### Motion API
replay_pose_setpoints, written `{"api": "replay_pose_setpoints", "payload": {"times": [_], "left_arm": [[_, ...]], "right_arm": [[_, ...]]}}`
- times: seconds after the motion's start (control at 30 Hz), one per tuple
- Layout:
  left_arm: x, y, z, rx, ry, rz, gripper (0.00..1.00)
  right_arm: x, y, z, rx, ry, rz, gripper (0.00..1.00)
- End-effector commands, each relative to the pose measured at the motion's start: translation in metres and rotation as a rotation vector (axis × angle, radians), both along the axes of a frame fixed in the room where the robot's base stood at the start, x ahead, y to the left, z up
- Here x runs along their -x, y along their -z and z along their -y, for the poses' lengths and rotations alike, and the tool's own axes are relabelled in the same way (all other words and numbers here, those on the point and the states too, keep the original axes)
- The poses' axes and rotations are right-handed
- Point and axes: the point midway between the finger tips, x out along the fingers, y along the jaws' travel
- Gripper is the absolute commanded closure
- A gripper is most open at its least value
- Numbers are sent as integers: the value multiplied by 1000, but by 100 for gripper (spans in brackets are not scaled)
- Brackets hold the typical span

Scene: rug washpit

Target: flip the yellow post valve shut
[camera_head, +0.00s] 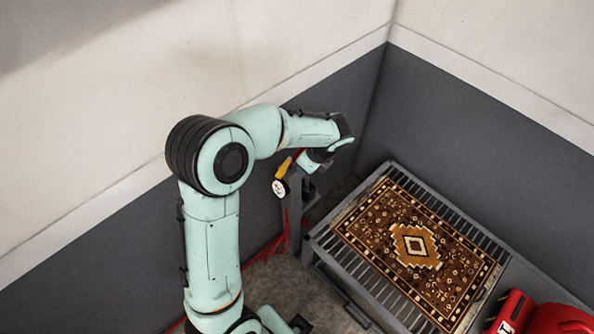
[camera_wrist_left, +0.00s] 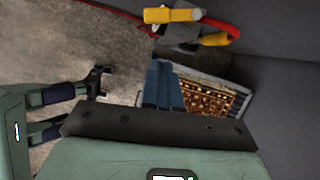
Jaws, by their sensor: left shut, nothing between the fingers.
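The yellow post valve (camera_head: 284,167) shows as a yellow lever at the top of a dark grey post (camera_head: 293,215), near the wall. In the left wrist view the yellow lever (camera_wrist_left: 172,15) lies at the top, close beyond the fingertips. My left gripper (camera_head: 312,163) is just right of the lever in the head view, partly hidden by its own wrist. In the left wrist view its blue-grey fingers (camera_wrist_left: 163,72) are together and empty. Whether they touch the valve I cannot tell. Part of my right arm shows at the left of the wrist view; its jaw state is unclear.
A slatted grey rack (camera_head: 322,238) with a patterned rug (camera_head: 385,222) stands right of the post. A red machine (camera_head: 540,315) is at the lower right. A red hose (camera_head: 262,252) runs along the floor by the post. Walls close in behind.

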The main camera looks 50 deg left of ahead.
Motion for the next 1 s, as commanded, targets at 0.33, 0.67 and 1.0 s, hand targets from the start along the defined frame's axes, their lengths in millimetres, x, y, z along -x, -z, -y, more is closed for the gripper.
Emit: {"api": "replay_pose_setpoints", "payload": {"times": [0.33, 0.67, 1.0], "left_arm": [[-3, -36, 15, 1, 2, -1, 100], [-3, -37, 15, 1, 1, 0, 100], [-3, -27, 19, 18, -9, -1, 100]], "right_arm": [[-3, -5, 0, 0, -1, 4, 57], [-3, -5, 0, 0, -1, 4, 57], [-3, -5, 0, 0, -1, 4, 57]]}}
